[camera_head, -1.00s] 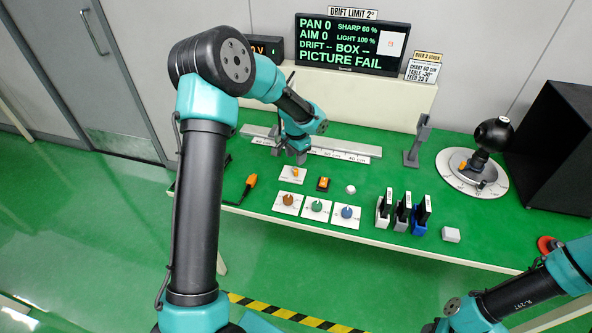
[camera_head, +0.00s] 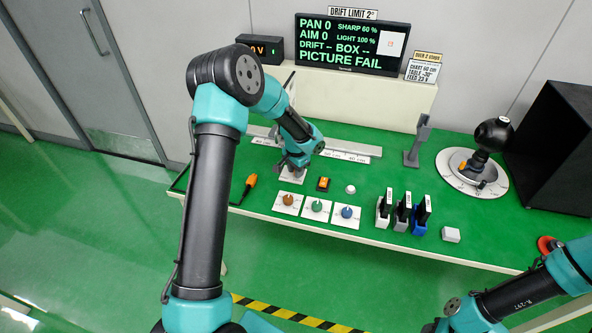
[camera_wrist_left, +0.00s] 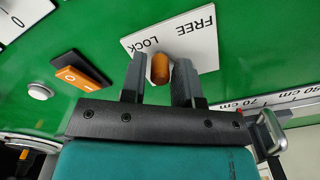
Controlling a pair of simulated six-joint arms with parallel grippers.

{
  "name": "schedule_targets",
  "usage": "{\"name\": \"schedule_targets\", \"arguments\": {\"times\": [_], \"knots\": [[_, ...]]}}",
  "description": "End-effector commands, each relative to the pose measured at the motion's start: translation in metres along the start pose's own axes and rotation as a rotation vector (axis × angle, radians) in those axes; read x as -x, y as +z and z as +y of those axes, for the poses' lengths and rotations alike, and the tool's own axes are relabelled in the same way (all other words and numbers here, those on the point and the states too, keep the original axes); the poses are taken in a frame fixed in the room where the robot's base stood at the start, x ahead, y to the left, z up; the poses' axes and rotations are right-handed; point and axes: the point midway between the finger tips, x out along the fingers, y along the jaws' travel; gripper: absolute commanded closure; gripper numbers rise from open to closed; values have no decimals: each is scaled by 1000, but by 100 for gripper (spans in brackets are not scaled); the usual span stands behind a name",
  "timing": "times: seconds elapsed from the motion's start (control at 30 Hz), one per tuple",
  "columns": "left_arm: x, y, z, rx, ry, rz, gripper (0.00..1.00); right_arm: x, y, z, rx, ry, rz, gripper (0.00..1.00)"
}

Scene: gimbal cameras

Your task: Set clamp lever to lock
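The clamp lever (camera_wrist_left: 160,68) is a small orange lever on a white plate (camera_wrist_left: 200,42) marked FREE and LOCK in the left wrist view. The lever lies nearer the LOCK word than the FREE word. My left gripper (camera_wrist_left: 161,72) is open, with one finger on each side of the lever and narrow gaps still showing. In the head view my left gripper (camera_head: 291,164) is low over the plate (camera_head: 290,178) and hides the lever and most of the lettering. My right arm shows at the lower right, but its gripper is out of view.
An orange-topped rocker switch (camera_head: 323,184) and a white button (camera_head: 350,189) sit beside the plate. Several knobs on white plates, including a blue knob (camera_head: 347,212), line the front. A grey rail (camera_head: 345,151) runs behind. A monitor (camera_head: 352,44) reads PICTURE FAIL.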

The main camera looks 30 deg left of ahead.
Motion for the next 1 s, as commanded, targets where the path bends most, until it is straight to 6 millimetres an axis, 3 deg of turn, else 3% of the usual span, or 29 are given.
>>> {"name": "schedule_targets", "arguments": {"times": [0.3, 1.0], "knots": [[0, 0, 0, 0, 0, 0, 100, 0, 0, 0, 0, 0, 0, 57], [0, -4, 2, 130, 0, 1, 100, 0, 0, 0, 0, 0, 0, 57]]}}
